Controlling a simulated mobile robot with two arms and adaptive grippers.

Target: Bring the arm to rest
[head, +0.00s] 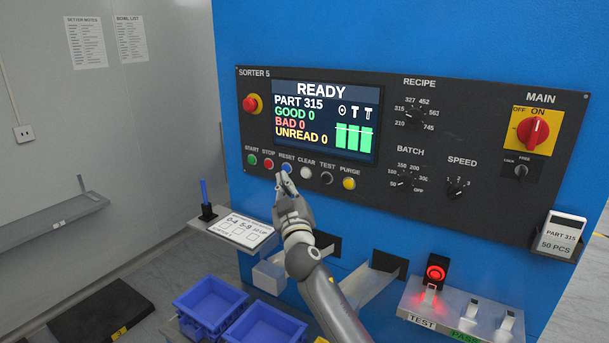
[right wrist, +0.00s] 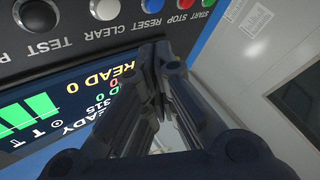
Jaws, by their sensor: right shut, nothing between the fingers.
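My right gripper (head: 284,182) is up in front of the sorter's control panel (head: 390,100), just below the row of push buttons. Its fingers are closed together with nothing between them, and the right wrist view shows them (right wrist: 155,75) meeting near the button row. The fingertips lie close to the blue RESET button (head: 286,168); I cannot tell whether they touch it. The screen (head: 325,118) reads READY, PART 315, with GOOD, BAD and UNREAD all at 0. My left gripper is not in view.
Blue bins (head: 210,303) stand below the panel, left of my right arm. A small shelf with a label card (head: 237,230) and chutes (head: 370,285) jut from the blue machine. At lower right is a test ledge (head: 455,312) with a red-lit part.

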